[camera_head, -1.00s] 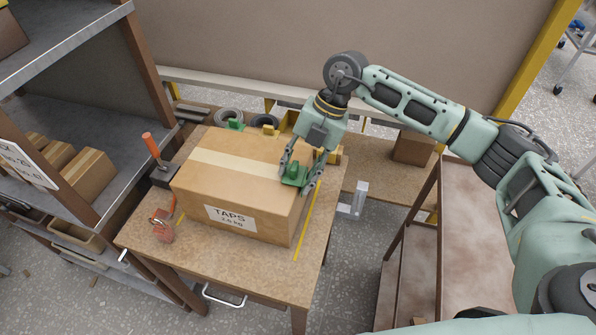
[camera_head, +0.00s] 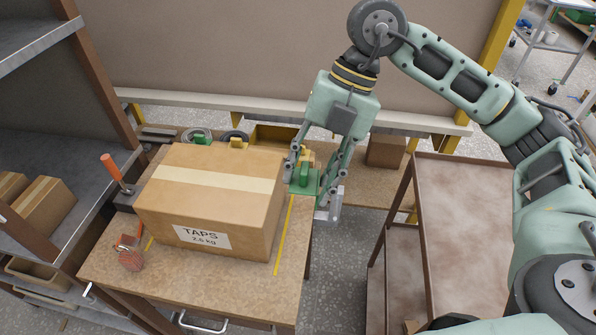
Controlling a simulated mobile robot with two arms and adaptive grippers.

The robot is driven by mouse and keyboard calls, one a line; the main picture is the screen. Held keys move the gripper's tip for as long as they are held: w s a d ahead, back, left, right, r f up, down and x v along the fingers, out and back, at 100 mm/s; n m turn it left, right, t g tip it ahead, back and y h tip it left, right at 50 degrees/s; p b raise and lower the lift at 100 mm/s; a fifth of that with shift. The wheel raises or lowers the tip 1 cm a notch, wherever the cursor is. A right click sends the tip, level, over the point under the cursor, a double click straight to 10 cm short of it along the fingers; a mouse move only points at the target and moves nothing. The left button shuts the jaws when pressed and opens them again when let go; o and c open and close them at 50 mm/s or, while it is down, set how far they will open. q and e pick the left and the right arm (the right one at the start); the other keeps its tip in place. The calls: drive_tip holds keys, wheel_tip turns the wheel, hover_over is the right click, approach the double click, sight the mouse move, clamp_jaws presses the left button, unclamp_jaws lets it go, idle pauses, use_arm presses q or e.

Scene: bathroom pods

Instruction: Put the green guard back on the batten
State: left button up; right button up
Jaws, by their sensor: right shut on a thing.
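The green guard (camera_head: 304,181) is a small green plate with a raised block. My right gripper (camera_head: 311,176) is shut on it and holds it just right of the TAPS box, near the table's right edge. I cannot tell whether the guard touches the box or the grey bracket below it. A pale horizontal rail (camera_head: 200,102), which may be the batten, runs along the foot of the large brown panel behind, partly hidden by my right arm. My left gripper is not in view.
The TAPS carton (camera_head: 208,198) fills much of the wooden table (camera_head: 190,282). A grey metal bracket (camera_head: 330,204) stands beside the table's right edge. Tape rolls (camera_head: 197,134) sit behind. A brown cart (camera_head: 470,225) stands right.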

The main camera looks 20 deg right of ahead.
sight(310, 181)
drive_tip(key=shift+r+p, duration=2.65)
drive_tip(key=shift+r, duration=0.85)
drive_tip(key=shift+f, duration=0.1)
